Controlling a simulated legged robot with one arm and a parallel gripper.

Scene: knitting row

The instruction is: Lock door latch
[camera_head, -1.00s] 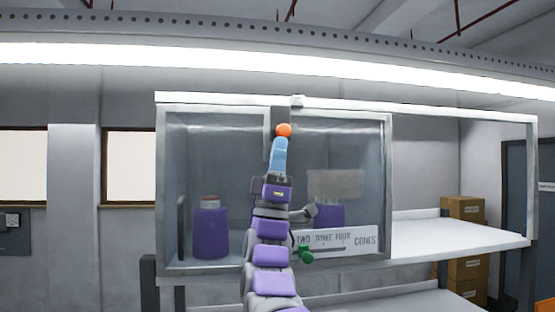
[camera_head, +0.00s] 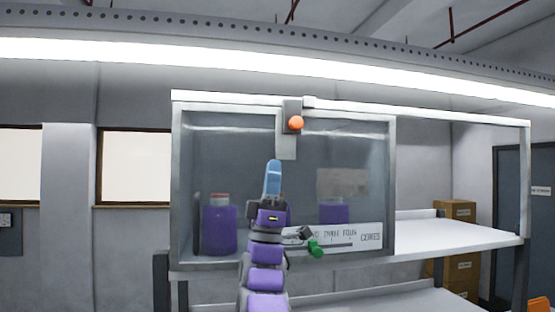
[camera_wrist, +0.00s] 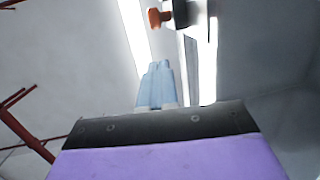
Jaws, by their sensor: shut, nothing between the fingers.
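The door latch has an orange knob (camera_head: 295,123) on a grey plate (camera_head: 287,146) at the top middle of the glass-fronted cabinet. The orange knob also shows at the top of the wrist view (camera_wrist: 155,18). My gripper (camera_head: 273,166) has light blue fingers pressed together with nothing between them. In the head view it is below and slightly left of the knob, apart from it. In the wrist view the blue fingertips (camera_wrist: 158,66) point up toward the knob, with a gap between. The cabinet door (camera_head: 383,190) looks closed.
A white shelf (camera_head: 450,232) and cardboard boxes (camera_head: 457,211) are at the right. Open air surrounds the gripper in front of the glass.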

